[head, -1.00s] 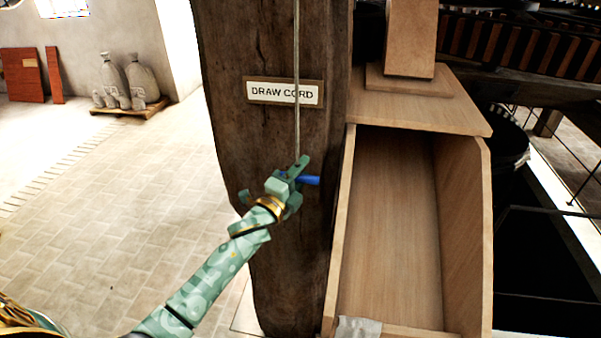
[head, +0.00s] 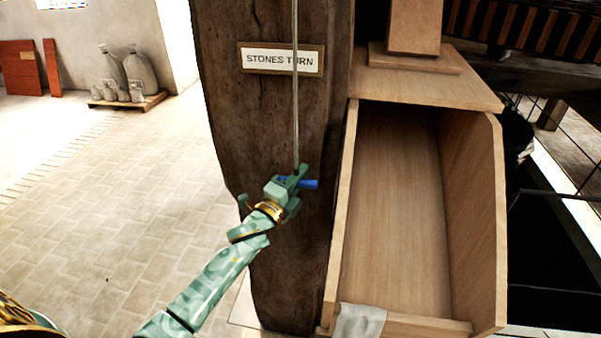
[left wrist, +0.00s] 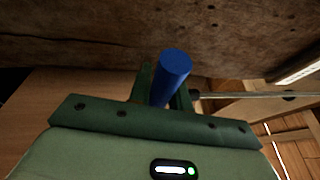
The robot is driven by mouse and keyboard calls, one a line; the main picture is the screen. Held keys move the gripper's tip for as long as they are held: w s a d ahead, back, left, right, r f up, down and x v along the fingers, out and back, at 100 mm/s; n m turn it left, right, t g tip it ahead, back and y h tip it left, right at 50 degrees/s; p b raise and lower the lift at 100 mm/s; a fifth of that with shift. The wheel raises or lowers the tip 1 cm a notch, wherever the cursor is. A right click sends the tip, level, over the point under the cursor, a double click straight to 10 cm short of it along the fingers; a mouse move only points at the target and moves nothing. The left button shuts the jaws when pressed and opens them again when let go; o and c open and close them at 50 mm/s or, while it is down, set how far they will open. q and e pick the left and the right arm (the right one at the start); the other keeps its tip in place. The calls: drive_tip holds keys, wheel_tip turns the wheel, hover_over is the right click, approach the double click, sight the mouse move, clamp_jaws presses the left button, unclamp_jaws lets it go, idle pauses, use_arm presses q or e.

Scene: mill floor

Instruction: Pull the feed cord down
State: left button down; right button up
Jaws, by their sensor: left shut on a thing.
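The feed cord (head: 295,120) hangs straight down in front of a dark timber post (head: 262,130) in the head view. A blue handle (head: 311,184) is at its lower end. My left gripper (head: 294,182) is shut on the blue handle, whose end sticks out to the right. In the left wrist view the handle (left wrist: 171,75) stands between the green fingers, and a thin pale line, seemingly the cord (left wrist: 235,95), runs off to the right. A sign (head: 281,59) on the post behind the cord reads "STONES TURN". My right gripper is not in view.
An open, empty wooden trough (head: 487,215) stands right of the post, close to the handle. A pale cloth (head: 360,322) hangs over its front edge. Grey sacks (head: 139,73) sit on a pallet at far left. The paved floor (head: 130,190) left of the post is clear.

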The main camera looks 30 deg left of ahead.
use_arm(q)
drive_tip(key=shift+r, duration=0.1)
drive_tip(key=c, duration=1.3)
unclamp_jaws()
drive_tip(key=v, duration=1.6)
drive_tip(key=shift+s+a, duration=0.1)
